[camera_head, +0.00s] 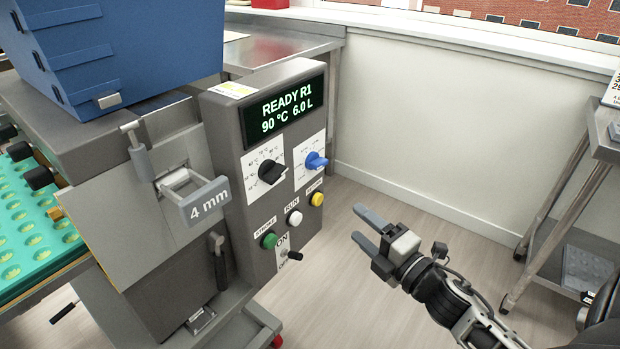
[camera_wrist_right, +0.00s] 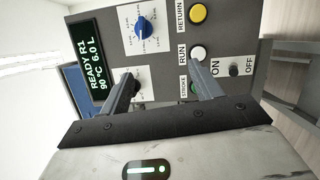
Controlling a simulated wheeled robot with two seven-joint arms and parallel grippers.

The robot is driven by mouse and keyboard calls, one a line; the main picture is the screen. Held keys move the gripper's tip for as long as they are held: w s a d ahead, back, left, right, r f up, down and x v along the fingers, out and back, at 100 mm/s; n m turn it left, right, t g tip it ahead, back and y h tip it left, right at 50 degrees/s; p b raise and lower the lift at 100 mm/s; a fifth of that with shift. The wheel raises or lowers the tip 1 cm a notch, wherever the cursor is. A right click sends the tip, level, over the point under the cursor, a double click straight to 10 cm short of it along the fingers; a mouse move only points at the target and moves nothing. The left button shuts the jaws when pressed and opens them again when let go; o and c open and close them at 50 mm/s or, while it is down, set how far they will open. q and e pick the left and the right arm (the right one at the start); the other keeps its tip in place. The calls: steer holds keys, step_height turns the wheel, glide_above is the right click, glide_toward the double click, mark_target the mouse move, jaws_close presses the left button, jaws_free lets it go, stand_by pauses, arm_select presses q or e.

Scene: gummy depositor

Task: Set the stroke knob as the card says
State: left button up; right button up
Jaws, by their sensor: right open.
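The control panel (camera_head: 228,140) carries two dials, a black knob (camera_head: 271,171) and a blue knob (camera_head: 316,160). The black knob's scale carries degree marks; the blue knob's scale is too small to read surely. The wrist view also shows the blue knob (camera_wrist_right: 144,29) and the black knob (camera_wrist_right: 134,88), partly behind a finger. The green display (camera_head: 285,109) reads READY R1, 90 °C, 6.0 L. My right gripper (camera_head: 356,222) is open and empty, right of the panel and apart from it. A printed card (camera_head: 613,91) is cut off at the right edge. My left gripper is out of view.
Below the dials are green (camera_head: 269,240), white (camera_head: 294,217) and yellow (camera_head: 317,199) buttons and a black ON/OFF switch (camera_head: 294,254). A handle marked 4 mm (camera_head: 207,201) sticks out left of the panel. A metal cart (camera_head: 562,190) stands at the right. Floor between is clear.

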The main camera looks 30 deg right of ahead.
steer(key=w+d+r+n+g+y+b, duration=0.1)
steer(key=d+r+n+y, duration=0.15)
steer(key=n, duration=0.55)
steer(key=d+r+n+y+b, duration=0.15)
steer(key=d+n, duration=0.25)
steer(key=n, duration=0.5)
steer(key=n+p, duration=0.1)
steer(key=p, duration=0.2)
glide_toward(317, 162)
steer(key=f+x, duration=0.1)
steer(key=x, duration=0.7)
steer(key=shift+w+d+f+g+y, duration=0.2)
steer(key=shift+w+d+g+y, duration=0.1)
steer(key=shift+w, duration=0.1)
steer(key=c, duration=1)
